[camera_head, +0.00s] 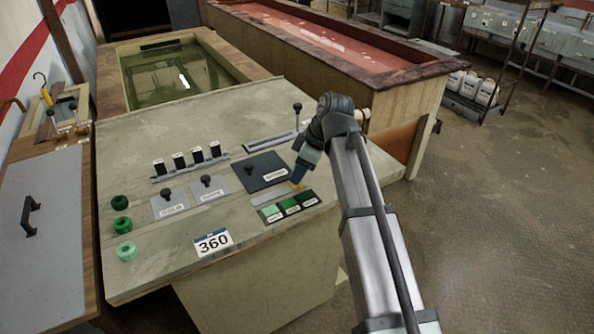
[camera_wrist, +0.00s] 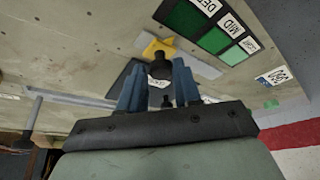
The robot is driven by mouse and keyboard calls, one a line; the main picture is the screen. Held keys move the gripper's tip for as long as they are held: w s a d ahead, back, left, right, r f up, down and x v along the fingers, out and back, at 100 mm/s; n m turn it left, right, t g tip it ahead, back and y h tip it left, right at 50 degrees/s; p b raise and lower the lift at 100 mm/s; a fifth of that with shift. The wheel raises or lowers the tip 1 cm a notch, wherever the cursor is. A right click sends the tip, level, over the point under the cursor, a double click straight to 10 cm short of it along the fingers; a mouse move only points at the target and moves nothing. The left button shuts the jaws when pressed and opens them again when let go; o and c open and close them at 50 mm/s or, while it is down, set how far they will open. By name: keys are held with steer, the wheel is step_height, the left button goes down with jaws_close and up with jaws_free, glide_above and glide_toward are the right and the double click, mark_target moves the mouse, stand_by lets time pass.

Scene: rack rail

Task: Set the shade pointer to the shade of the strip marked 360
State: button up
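The yellow shade pointer (camera_head: 297,184) sits at the right end of its slot in the head view, beside the dark green DEEP patch (camera_head: 305,197). The MID patch (camera_head: 289,204) and the light patch (camera_head: 272,212) lie to its left. In the wrist view the pointer (camera_wrist: 157,47) shows with a black knob (camera_wrist: 180,67) close to the fingertips. My gripper (camera_wrist: 160,75) has its blue fingers apart, and I see nothing gripped. In the head view my gripper (camera_head: 299,175) is just above the pointer and partly hides it. The 360 card (camera_head: 212,242) is on the console's front edge.
Green rolls in different shades (camera_head: 122,224) line the console's left edge. A vat (camera_head: 180,75) lies behind.

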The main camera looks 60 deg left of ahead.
steer(key=o, duration=0.4)
steer(key=shift+w, duration=0.15)
steer(key=v, duration=1.4)
steer(key=shift+f, duration=0.1)
